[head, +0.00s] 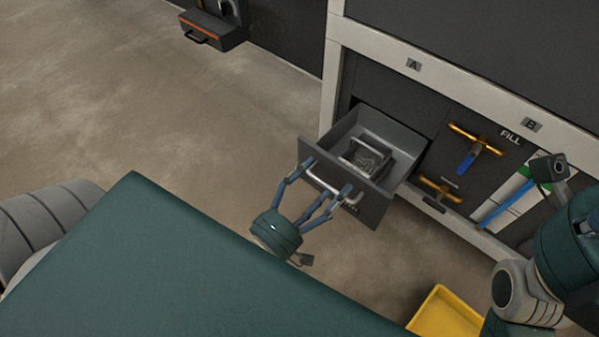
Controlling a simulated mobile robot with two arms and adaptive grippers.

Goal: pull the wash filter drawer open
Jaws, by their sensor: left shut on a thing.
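The wash filter drawer (338,143) is a grey open-topped box that stands pulled out from the lower left of the machine front. A grey mesh-like filter piece (367,159) lies inside it. A light bar handle (322,184) runs across its front panel. My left gripper (327,178) is at that handle, its blue-grey fingers shut on it. My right gripper (566,215) is at the right edge, in front of the machine. Its fingertips are not clear, so I cannot tell if it is open.
Orange-handled valves (476,138) sit right of the drawer, near the FILL label (510,138). A yellow tray (445,314) is on the floor at the bottom. A dark box with an orange strip (208,33) is at the upper left. The floor left of the drawer is clear.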

